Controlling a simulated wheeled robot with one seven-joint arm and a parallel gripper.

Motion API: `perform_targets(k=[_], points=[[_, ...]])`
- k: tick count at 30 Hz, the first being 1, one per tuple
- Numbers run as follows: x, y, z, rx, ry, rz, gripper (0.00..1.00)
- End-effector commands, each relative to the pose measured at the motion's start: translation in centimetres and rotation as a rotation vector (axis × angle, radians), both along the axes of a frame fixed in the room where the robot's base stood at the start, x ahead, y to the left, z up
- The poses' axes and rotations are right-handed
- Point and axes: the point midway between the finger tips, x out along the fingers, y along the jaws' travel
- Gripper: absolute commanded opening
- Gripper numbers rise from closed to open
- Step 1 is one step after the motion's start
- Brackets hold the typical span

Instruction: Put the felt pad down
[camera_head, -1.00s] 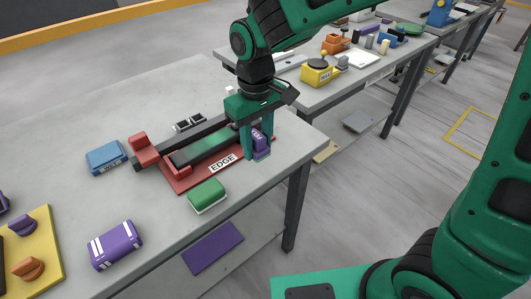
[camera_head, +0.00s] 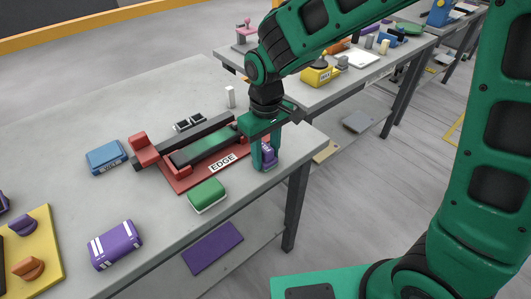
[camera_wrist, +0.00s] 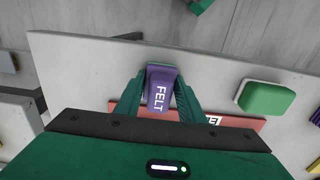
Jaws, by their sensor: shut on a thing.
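The felt pad (camera_head: 268,154) is a small purple block with a white label. My gripper (camera_head: 264,152) is shut on it, just past the right end of the red base labelled EDGE (camera_head: 222,163). In the wrist view the felt pad (camera_wrist: 161,88) sits between the two green fingers, and its FELT label is readable. Bare grey slab top (camera_wrist: 80,62) lies around it, with the slab's edge beyond. The pad is low over the slab; I cannot tell whether it touches. My fingers hide part of it.
A green-and-white block (camera_head: 207,195) lies in front of the red base. A blue block (camera_head: 106,157) and a purple striped block (camera_head: 115,245) lie to the left. A small white upright piece (camera_head: 230,97) stands behind. The front-right slab top is clear.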

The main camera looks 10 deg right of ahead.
Motion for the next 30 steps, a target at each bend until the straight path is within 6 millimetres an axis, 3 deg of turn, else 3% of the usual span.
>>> perform_targets(k=[1,3,14,20,30], points=[[0.0,0.0,-0.1,-0.001,0.001,0.000,0.43],[0.0,0.0,0.0,-0.001,0.001,0.000,0.54],[0.0,0.0,0.4,0.001,-0.001,0.000,0.54],[0.1,0.1,3.2,0.003,-0.004,0.000,0.54],[0.0,0.1,9.7,0.002,-0.002,0.001,0.54]])
